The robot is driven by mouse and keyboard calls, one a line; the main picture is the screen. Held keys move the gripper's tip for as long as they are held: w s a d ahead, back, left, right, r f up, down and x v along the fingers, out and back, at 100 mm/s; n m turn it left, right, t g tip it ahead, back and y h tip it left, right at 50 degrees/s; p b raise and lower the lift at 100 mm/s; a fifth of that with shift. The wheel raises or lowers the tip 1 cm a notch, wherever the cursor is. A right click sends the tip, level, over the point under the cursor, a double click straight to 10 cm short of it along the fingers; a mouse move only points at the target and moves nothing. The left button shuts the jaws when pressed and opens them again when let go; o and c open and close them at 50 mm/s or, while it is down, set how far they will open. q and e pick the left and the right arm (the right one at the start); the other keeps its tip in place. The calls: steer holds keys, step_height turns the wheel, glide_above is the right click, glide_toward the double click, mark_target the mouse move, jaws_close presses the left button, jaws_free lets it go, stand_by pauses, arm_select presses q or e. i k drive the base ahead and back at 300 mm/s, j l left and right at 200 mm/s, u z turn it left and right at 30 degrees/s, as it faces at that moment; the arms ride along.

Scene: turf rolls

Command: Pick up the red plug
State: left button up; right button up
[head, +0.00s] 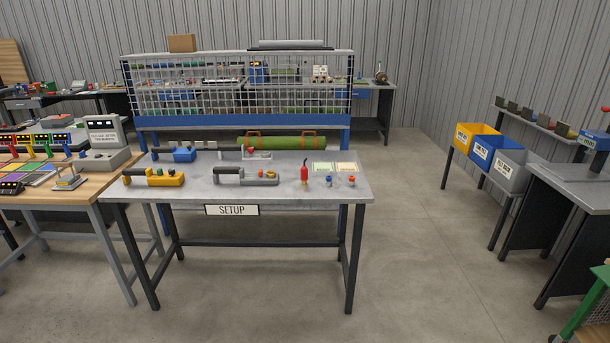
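A small upright red object with a thin dark tip (304,174) stands on the grey SETUP table (225,202), right of the middle; it looks like the red plug, though it is too small to be sure. Two small knob-like pieces with blue and red parts, one at left (328,181) and one at right (351,180), stand just to its right. Neither of my grippers is in view.
A yellow tool (153,178), a grey tool (245,177) and a blue tool (183,153) lie on the table. A mesh rack (240,120) stands behind it. Yellow, blue and grey bins (514,172) are at right. The floor (430,270) between is clear.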

mark_target(304, 170)
steer(key=i+z, duration=0.1)
steer(key=i, duration=0.5)
steer(key=i+j+z, duration=0.15)
steer(key=i, duration=0.4)
steer(key=i+j+z, duration=0.1)
steer(key=i, duration=0.5)
